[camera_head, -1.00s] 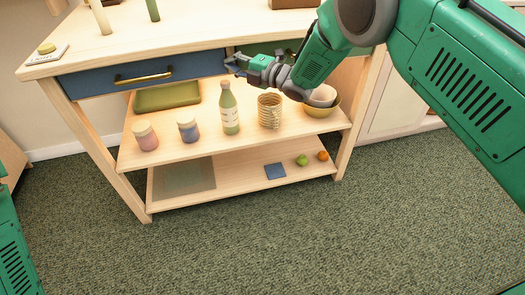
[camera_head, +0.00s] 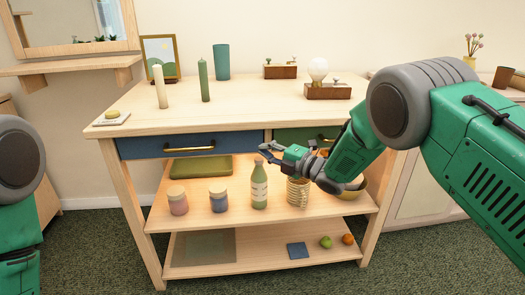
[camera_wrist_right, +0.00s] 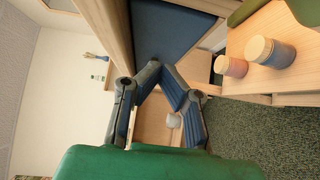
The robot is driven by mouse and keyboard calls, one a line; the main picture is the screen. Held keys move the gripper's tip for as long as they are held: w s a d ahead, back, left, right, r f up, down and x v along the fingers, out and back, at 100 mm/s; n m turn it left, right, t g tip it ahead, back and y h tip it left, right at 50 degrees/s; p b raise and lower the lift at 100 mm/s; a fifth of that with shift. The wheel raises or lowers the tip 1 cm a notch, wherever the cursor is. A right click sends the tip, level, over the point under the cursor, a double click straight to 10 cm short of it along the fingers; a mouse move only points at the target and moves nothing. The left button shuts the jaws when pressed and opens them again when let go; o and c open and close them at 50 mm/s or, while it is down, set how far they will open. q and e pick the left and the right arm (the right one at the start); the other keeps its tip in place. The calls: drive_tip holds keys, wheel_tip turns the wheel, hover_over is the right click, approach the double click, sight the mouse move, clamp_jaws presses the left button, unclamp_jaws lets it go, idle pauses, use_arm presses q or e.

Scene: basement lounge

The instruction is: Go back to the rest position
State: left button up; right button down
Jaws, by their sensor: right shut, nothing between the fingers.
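My right gripper (camera_head: 268,153) is in front of the wooden console table (camera_head: 150,117), just below the right end of the blue drawer (camera_head: 215,140) and above the green bottle (camera_head: 259,186). It is shut and empty. In the right wrist view its dark fingers (camera_wrist_right: 158,76) meet near the blue drawer front. My right arm (camera_head: 400,130) reaches in from the right, hiding part of the green drawer (camera_head: 285,137) and the bowls below it. My left arm (camera_head: 15,165) shows at the left edge; its gripper is out of view.
Carpet (camera_head: 90,245) is clear at the left.

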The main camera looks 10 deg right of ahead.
drive_tip(key=s+d+f+m+g+h+p, duration=0.2)
drive_tip(key=s+d+f+m+h+p, duration=0.25)
drive_tip(key=s, duration=0.45)
drive_tip(key=s+d+f+m+g+h+p, duration=0.1)
drive_tip(key=s+d+f+m+h, duration=0.1)
drive_tip(key=s+d+f+m, duration=0.35)
drive_tip(key=s+d+f+m+g+h+p, duration=0.25)
drive_tip(key=s+f+m, duration=0.4)
drive_tip(key=s, duration=0.55)
drive_tip(key=s+d+m+g+h+p, duration=0.1)
drive_tip(key=s+m, duration=0.4)
drive_tip(key=s, duration=0.8)
drive_tip(key=s+d+r+m+g+h+p, duration=0.1)
drive_tip(key=s+m+g, duration=0.3)
drive_tip(key=s, duration=0.8)
drive_tip(key=shift+s+d+m+g+h+p, duration=0.4)
drive_tip(key=shift+d+g+h+p, duration=0.3)
drive_tip(key=shift+d+g+h, duration=0.2)
